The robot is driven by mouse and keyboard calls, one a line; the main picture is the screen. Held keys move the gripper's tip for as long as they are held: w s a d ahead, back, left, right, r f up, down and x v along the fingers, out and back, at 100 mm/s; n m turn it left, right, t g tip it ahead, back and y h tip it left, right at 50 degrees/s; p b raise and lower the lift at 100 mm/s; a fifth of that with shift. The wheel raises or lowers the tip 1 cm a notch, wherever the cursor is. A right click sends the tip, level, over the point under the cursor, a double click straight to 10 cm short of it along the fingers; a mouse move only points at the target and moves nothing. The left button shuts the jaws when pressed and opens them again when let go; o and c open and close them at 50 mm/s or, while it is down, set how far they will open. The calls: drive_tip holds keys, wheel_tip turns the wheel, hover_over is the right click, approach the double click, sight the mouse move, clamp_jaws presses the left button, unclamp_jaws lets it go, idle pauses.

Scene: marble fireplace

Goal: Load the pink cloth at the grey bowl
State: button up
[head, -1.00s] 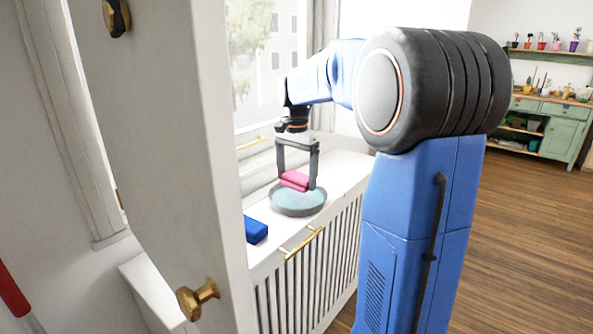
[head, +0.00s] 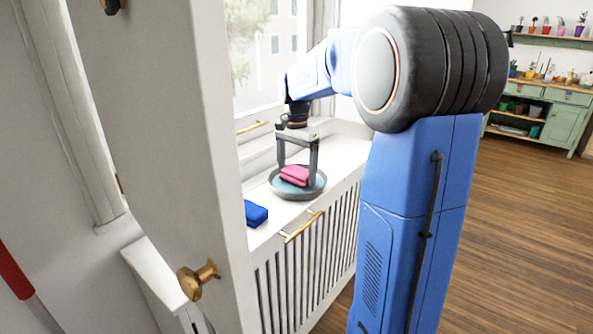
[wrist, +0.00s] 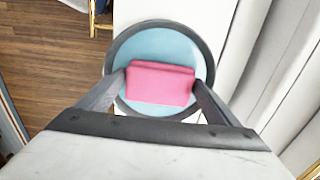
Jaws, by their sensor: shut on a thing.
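The pink cloth (head: 295,175) is a folded pad between the two fingers of my gripper (head: 297,182). My gripper is shut on it, with a finger at each end of the cloth. The grey bowl (head: 312,193) is round and shallow with a blue inside, and stands on the white window sill. In the wrist view the cloth (wrist: 160,84) shows inside the rim of the bowl (wrist: 160,32), and the fingers (wrist: 160,88) reach within the rim. The cloth is low in the bowl; I cannot tell whether it touches the bottom.
A blue folded cloth (head: 256,213) lies on the sill left of the bowl. A white door (head: 165,150) with a brass knob stands at the left. The window is behind the sill, and a slatted radiator cover (head: 310,265) is below. A green cabinet (head: 540,115) stands far right.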

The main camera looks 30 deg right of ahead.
sight(297, 171)
drive_tip(key=shift+f, duration=0.6)
idle(1.7)
drive_tip(key=shift+r, duration=3.55)
